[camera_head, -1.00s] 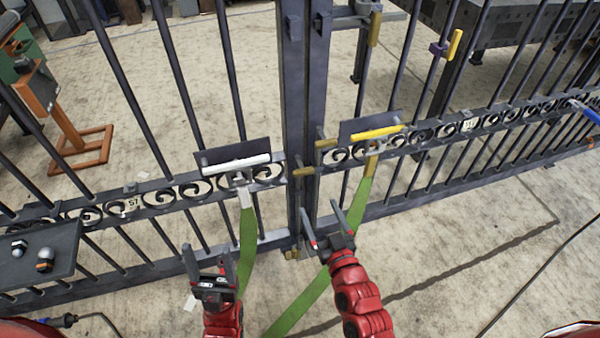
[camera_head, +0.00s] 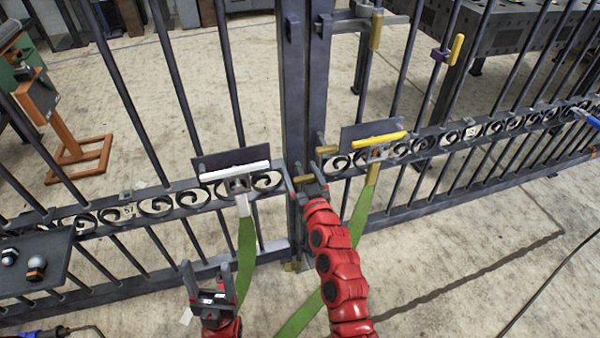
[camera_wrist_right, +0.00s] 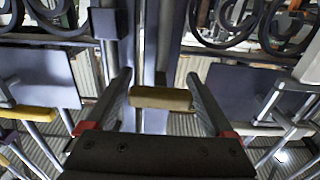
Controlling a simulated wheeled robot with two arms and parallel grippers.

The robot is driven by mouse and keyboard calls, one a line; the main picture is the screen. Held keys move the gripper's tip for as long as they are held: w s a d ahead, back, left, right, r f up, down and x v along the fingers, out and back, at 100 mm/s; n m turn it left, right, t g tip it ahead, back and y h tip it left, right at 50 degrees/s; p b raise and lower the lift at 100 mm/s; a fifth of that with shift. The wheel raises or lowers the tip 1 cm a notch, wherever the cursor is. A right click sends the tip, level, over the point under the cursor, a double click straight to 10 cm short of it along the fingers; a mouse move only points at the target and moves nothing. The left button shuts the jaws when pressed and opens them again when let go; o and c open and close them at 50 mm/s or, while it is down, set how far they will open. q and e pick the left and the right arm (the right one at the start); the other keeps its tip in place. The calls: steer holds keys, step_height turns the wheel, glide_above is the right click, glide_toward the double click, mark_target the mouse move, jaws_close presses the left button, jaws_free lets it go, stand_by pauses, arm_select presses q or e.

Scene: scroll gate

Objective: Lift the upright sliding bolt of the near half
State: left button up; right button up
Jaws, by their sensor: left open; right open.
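A gate with dark upright bars crosses the view, its two halves meeting at thick posts (camera_head: 294,100). A small brass block (camera_head: 302,180) sits on these posts at scroll height. In the right wrist view the brass block (camera_wrist_right: 160,98) lies crosswise between the two fingers of my right gripper (camera_wrist_right: 160,88). The fingers are open around it, and I cannot tell if they touch it. In the head view my right gripper (camera_head: 309,192) is at the posts, its fingertips partly hidden. My left gripper (camera_head: 207,280) is open and empty, low before the left half. The upright bolt itself is not clearly distinguishable.
A white bar handle (camera_head: 235,171) is on the left half, a yellow one (camera_head: 378,140) on the right. Green straps (camera_head: 247,258) hang below both. A dark shelf (camera_head: 35,268) with knobs is at the left. A cable (camera_head: 530,300) lies on the floor right.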

steer(key=shift+w+a, duration=0.1)
steer(key=shift+w, duration=0.2)
jaws_close()
steer(key=shift+r, duration=0.15)
